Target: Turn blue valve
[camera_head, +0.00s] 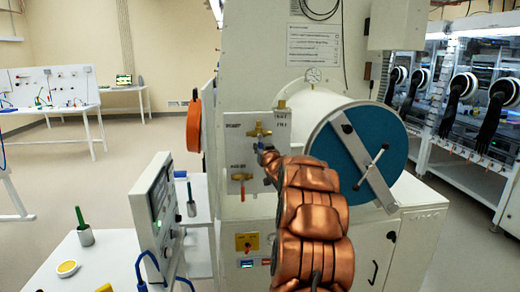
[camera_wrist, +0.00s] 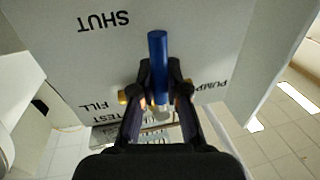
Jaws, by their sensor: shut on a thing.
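The blue valve handle (camera_wrist: 158,45) shows in the wrist view as a straight blue bar, upright in the picture, pointing toward the upside-down word SHUT. My gripper (camera_wrist: 160,80) has its two dark fingers closed around the bar's lower part, one on each side. The bar's upper end stands clear of the fingertips. In the head view my gripper (camera_head: 262,150) reaches the white valve panel (camera_head: 233,150). The blue handle cannot be made out there, as my arm's end covers that spot.
Brass valve fittings (camera_head: 258,131) and a lower brass fitting (camera_head: 242,177) are on the panel. A drum-shaped chamber with a blue door (camera_head: 360,148) is close on the right. A control box (camera_head: 158,205) stands at the left. Open floor lies farther left.

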